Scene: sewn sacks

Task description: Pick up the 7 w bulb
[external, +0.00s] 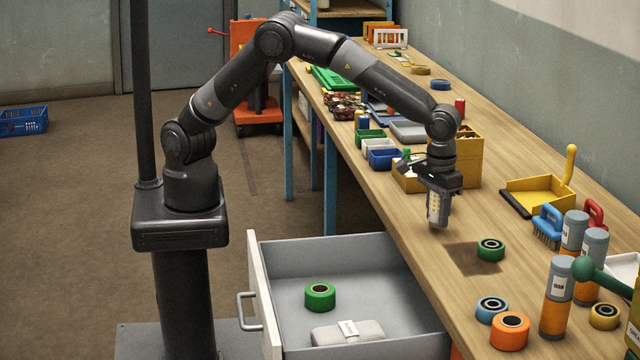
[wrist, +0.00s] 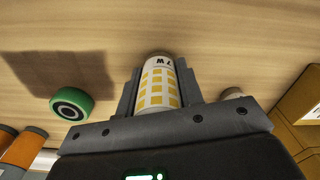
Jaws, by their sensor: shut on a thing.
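The 7 w bulb (wrist: 157,88) is a white cylinder with yellow squares and a "7W" mark. In the wrist view it lies between both fingers of my gripper (wrist: 160,85), which is shut on it. In the external view my gripper (external: 437,210) points down over the wooden workbench, with the bulb (external: 434,207) between its fingers. I cannot tell for sure whether the bulb is clear of the bench top.
A green tape roll (external: 490,250) stands on the bench to the right. Several tubes (external: 557,300), an orange roll (external: 510,331) and a yellow dustpan (external: 535,196) lie further right. Yellow bins (external: 410,178) are behind my gripper. An open drawer (external: 285,290) is below, holding another green roll (external: 320,297).

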